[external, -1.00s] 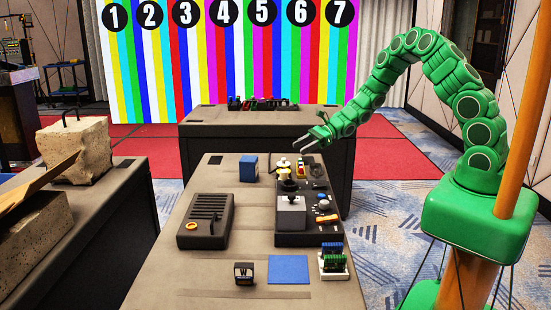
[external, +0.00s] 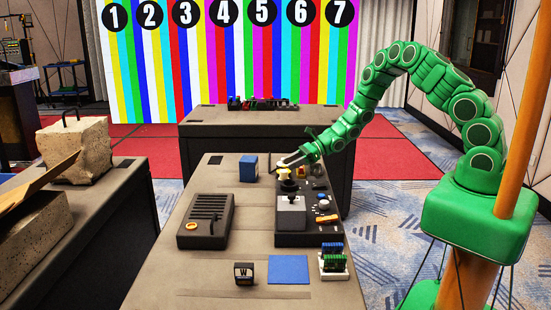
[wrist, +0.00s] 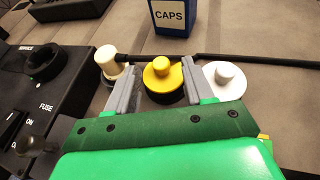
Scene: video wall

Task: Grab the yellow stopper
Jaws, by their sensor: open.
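The yellow stopper (wrist: 161,73) is a round cap with a small knob, on a dark round base in the wrist view. In the external view the yellow stopper (external: 284,171) is small, near the far end of the table. My gripper (wrist: 159,66) is open, with one grey finger on each side of the stopper. Whether the fingers touch it I cannot tell. In the external view my gripper (external: 282,164) reaches in from the right at the stopper.
A white stopper (wrist: 223,77) stands just right of the right finger, and a cream knob (wrist: 112,62) just beyond the left finger. A blue CAPS box (wrist: 172,17) stands behind. A black control panel (wrist: 38,90) is at left. A dark cable runs behind the stoppers.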

